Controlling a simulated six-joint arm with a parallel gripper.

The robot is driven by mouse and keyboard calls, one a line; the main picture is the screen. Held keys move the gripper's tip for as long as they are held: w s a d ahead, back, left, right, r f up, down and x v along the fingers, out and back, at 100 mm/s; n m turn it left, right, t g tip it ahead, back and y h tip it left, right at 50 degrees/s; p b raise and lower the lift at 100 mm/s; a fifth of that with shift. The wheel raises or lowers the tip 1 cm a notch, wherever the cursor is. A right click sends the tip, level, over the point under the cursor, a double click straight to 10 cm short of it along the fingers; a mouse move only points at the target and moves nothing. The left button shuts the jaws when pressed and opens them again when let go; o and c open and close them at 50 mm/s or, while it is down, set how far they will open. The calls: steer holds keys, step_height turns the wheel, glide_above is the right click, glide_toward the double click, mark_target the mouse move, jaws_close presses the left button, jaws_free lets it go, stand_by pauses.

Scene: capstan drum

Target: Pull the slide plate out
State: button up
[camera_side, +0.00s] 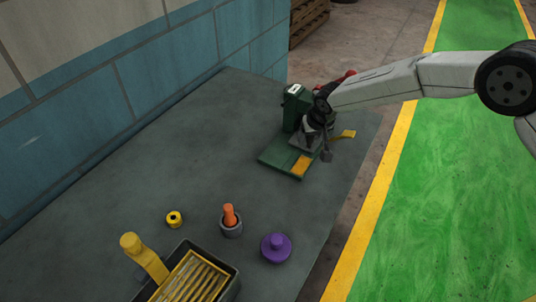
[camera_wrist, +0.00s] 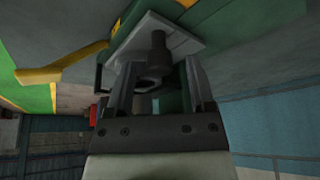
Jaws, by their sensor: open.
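A green fixture (camera_side: 272,153) with an upright green block (camera_side: 294,104) stands at the table's right side. A flat grey plate (camera_wrist: 185,39) with a dark upright post lies on it; I take this for the slide plate, though I cannot be sure. A yellow strip (camera_side: 302,165) lies on the fixture, and a yellow tab (camera_side: 347,134) sticks out on its right. My gripper (camera_side: 319,147) is low over the fixture, jaws apart. In the wrist view, my gripper (camera_wrist: 160,72) has the post (camera_wrist: 157,44) between or just beyond its fingers; contact is unclear.
A yellow ring (camera_side: 174,219), a grey cup (camera_side: 231,229) with an orange piece, a purple knobbed piece (camera_side: 276,248) and a dark bin (camera_side: 226,285) with a yellow rack are at the front. A blue block wall (camera_side: 150,80) borders the table. The table's middle is clear.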

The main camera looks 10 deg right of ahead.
jaws_close()
stand_by(1.4)
